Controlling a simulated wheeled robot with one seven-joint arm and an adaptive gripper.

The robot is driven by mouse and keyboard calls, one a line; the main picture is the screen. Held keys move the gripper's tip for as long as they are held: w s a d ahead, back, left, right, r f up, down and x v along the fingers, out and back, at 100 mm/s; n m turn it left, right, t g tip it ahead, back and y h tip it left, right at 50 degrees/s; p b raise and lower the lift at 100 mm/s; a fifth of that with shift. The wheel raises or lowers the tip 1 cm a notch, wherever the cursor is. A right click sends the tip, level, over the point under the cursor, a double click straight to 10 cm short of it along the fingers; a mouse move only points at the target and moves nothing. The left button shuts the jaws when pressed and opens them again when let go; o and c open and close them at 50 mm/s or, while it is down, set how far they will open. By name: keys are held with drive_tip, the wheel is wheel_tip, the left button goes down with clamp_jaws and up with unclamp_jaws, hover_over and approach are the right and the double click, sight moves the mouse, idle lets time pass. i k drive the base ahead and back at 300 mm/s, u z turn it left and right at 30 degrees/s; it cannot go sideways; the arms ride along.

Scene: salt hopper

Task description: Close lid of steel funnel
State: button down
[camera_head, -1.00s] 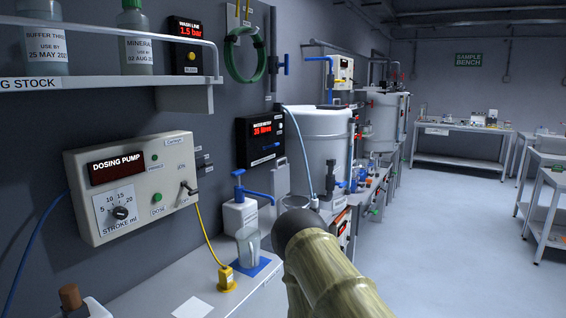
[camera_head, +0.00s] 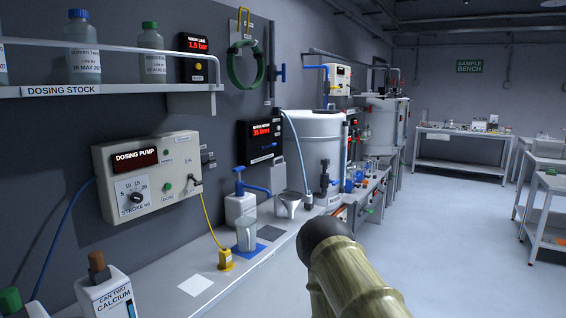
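A small silvery funnel (camera_head: 290,203) stands on the wall bench, right of a blue-and-white pump bottle (camera_head: 240,206). A flat grey upright panel (camera_head: 279,177) shows just behind it; I cannot tell whether it is a lid or joined to the funnel. My arm (camera_head: 345,270), with bamboo-like links and a dark rounded joint, rises at the bottom centre, in front of the bench edge and apart from the funnel in the picture. No gripper fingers show.
The bench (camera_head: 165,285) carries a yellow connector (camera_head: 225,261), a clear beaker (camera_head: 246,236) and a calcium can (camera_head: 108,295). A dosing pump (camera_head: 148,175) hangs above. A large white tank (camera_head: 314,150) stands farther along. Open floor (camera_head: 460,240) lies to the right.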

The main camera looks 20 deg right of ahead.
sight(277, 173)
drive_tip(key=z, duration=0.85)
drive_tip(key=i, duration=0.65)
drive_tip(key=u, duration=0.55)
